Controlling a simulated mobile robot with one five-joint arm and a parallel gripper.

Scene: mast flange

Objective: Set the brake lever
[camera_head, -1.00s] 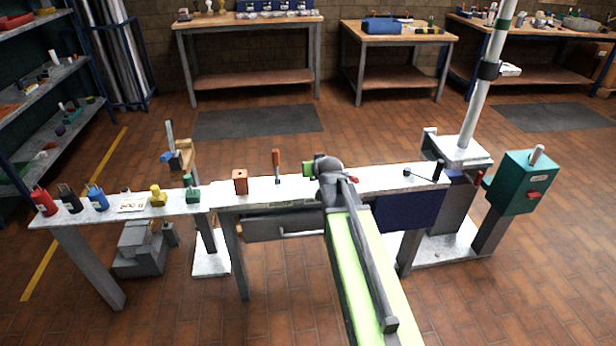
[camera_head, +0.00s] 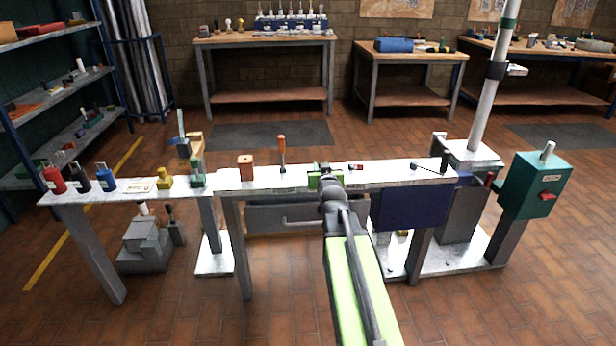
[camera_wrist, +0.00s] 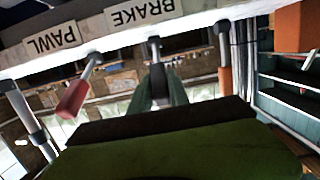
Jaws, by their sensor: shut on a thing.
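The brake lever, a thin rod with a dark grip (camera_wrist: 158,78), shows in the wrist view beneath the BRAKE label (camera_wrist: 140,12). My gripper (camera_wrist: 160,95) is shut on its grip; the two fingers lie on either side of it. In the head view my gripper (camera_head: 325,180) is at the bench top, and my wrist hides the brake lever. The pawl lever with its red handle (camera_wrist: 75,97) is beside it under the PAWL label (camera_wrist: 50,35), apart from my fingers. The red handle also shows in the head view (camera_head: 356,167).
An orange-handled tool (camera_head: 282,150) stands upright left of my gripper, with an orange block (camera_head: 245,168) farther left. A teal box (camera_head: 533,185) and a pale mast (camera_head: 490,90) stand at the right.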

